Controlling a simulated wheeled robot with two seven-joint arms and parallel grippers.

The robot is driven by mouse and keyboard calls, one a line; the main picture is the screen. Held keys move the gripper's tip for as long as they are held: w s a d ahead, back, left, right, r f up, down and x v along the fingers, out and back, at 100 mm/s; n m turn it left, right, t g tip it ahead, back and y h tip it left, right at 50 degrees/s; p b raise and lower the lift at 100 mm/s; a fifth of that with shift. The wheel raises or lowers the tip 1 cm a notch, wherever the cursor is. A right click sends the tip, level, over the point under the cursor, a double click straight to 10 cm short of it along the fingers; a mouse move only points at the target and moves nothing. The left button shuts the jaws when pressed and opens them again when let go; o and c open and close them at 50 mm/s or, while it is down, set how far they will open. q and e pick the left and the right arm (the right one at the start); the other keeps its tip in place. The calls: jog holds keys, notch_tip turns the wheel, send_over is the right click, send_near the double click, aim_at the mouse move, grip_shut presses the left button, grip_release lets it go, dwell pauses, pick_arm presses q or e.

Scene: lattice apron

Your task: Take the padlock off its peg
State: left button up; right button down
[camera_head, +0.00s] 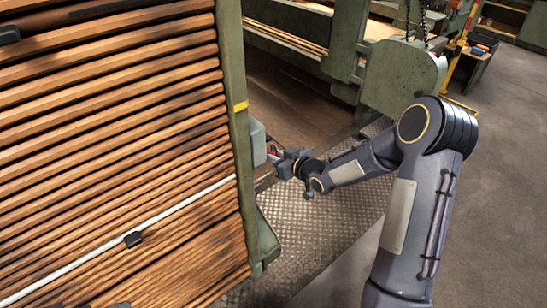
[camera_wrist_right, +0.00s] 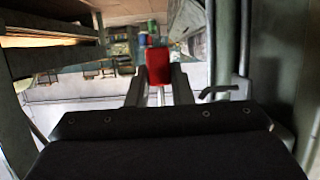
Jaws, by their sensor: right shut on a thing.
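The red padlock (camera_wrist_right: 158,67) sits between the two fingers of my right gripper (camera_wrist_right: 157,84) in the right wrist view. A thin pale bar shows just below its red body, between the fingers. In the head view my right gripper (camera_head: 276,156) is at a grey box (camera_head: 258,143) on the side of the green post, with a small bit of red at its tips. My right gripper is shut on the padlock. A dark bent rod (camera_wrist_right: 218,92) stands to the right of the fingers; I cannot tell whether it is the peg. My left gripper is out of view.
A tall stack of brown slats (camera_head: 110,130) fills the left of the head view, edged by a green post (camera_head: 236,100). A green machine (camera_head: 400,75) stands behind my right arm. Tread plate (camera_head: 325,225) covers the floor below; open grey floor lies right.

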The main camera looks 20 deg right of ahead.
jog(key=shift+w+d+p, duration=0.35)
jog(key=shift+d, duration=0.55)
jog(key=shift+w+d+p, duration=0.3)
jog(key=shift+d, duration=0.55)
